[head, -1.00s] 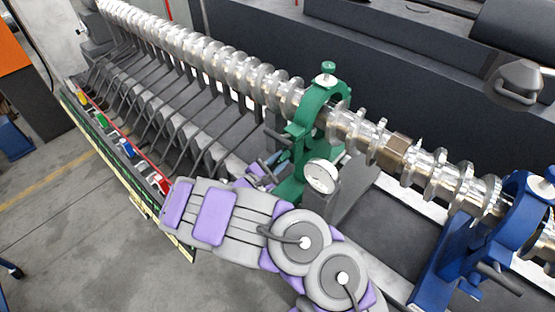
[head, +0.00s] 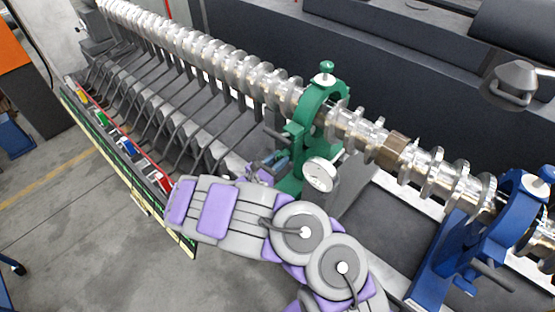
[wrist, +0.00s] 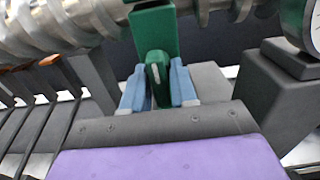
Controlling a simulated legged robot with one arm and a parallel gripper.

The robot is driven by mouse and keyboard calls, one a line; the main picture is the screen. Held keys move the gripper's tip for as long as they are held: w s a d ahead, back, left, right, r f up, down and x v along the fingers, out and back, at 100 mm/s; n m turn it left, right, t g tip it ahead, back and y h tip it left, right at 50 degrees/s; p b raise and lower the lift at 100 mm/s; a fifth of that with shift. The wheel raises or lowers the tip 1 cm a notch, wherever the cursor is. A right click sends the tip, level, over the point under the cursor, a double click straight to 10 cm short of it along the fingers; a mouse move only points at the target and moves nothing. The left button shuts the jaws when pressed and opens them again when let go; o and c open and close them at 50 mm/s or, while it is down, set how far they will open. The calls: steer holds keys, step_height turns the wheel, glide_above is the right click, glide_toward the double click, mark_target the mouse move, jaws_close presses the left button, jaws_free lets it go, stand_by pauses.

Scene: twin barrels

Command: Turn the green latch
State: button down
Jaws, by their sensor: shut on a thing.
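The green clamp (head: 313,108) stands around the silver screw shaft in the middle of the head view. In the wrist view its green body (wrist: 155,32) rises at the top centre. The green latch (wrist: 157,73) hangs below that body, with a pale mark on its face. My gripper (wrist: 158,88) has its two blue fingers on either side of the latch and is shut on it. In the head view my gripper (head: 272,163) shows small beside the clamp's lower left, and the latch is hard to make out there.
The ribbed silver shaft (head: 235,68) runs from upper left to lower right. A white round gauge (head: 320,174) sits right of my gripper. A blue clamp (head: 485,235) stands at right. Rows of grey bars (head: 160,105) lie left. Open floor (head: 70,220) is at lower left.

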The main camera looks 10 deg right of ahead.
steer(key=shift+w+a+r, duration=0.1)
steer(key=c, duration=1.1)
jaws_free()
steer(key=v, duration=1.7)
steer(key=shift+a, duration=0.2)
